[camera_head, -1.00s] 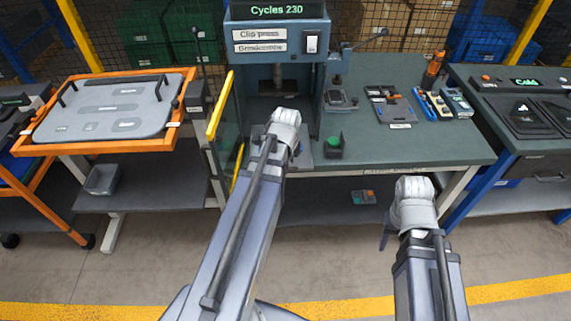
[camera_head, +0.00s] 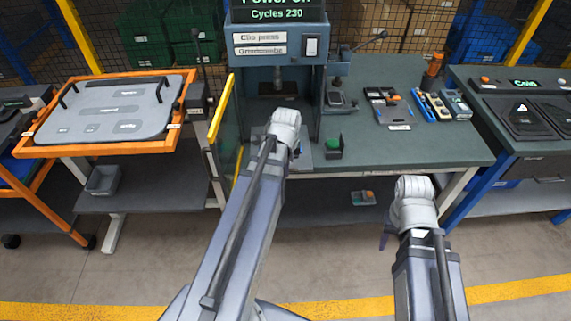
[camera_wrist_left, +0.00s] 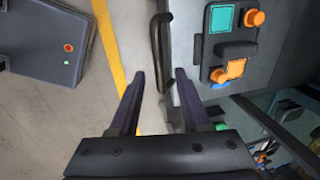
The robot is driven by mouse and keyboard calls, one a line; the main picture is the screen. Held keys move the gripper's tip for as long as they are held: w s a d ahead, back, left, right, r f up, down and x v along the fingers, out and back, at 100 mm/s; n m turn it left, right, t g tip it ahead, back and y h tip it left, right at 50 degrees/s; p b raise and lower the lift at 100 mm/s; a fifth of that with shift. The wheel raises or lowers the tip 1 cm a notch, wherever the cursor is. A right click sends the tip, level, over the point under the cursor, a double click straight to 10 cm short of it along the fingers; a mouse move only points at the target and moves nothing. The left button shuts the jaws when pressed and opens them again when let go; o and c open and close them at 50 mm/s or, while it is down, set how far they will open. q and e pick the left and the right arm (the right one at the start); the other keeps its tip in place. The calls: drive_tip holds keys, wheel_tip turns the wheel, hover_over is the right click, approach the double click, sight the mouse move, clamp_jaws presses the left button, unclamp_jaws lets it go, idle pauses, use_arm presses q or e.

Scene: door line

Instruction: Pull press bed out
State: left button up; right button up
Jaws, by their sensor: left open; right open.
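The clip press (camera_head: 281,44) stands at the back centre of the head view, with its guard door swung open on the left. Its bed (camera_head: 300,158) is mostly hidden behind my left arm. In the left wrist view, a black bar handle (camera_wrist_left: 161,48) is on the edge of a grey panel. My left gripper (camera_wrist_left: 160,85) is open and empty there, with the handle's lower end between the fingertip lines; I cannot tell whether they touch. In the head view the left fingers are hidden by my wrist. My right gripper (camera_head: 386,238) hangs in front of the bench, mostly hidden.
A yellow-edged guard door (camera_head: 222,110) stands left of the press. The workbench (camera_head: 440,145) holds tools and trays. An orange-framed trolley (camera_head: 105,110) stands left. The wrist view shows a button panel (camera_wrist_left: 233,42).

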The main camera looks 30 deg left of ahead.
use_arm(q)
wheel_tip(320, 180, up, 7)
drive_tip(key=s+p, duration=0.1)
drive_tip(key=p, duration=0.4)
drive_tip(key=shift+d+f+p, duration=0.2)
drive_tip(key=shift+d+p, duration=0.15)
drive_tip(key=shift+p, duration=0.05)
drive_tip(key=s+d+f+n+g+b, duration=0.1)
drive_tip(key=s+d+n, duration=0.3)
drive_tip(key=d, duration=0.8)
drive_tip(key=s+d+f+n+g+b, duration=0.1)
drive_tip(key=s+d, duration=0.4)
drive_tip(key=d, duration=0.7)
drive_tip(key=f+n+b, duration=0.1)
drive_tip(key=n, duration=0.1)
drive_tip(key=shift+s+d+n, duration=0.15)
drive_tip(key=shift+d+n, duration=0.2)
drive_tip(key=shift+n, duration=0.05)
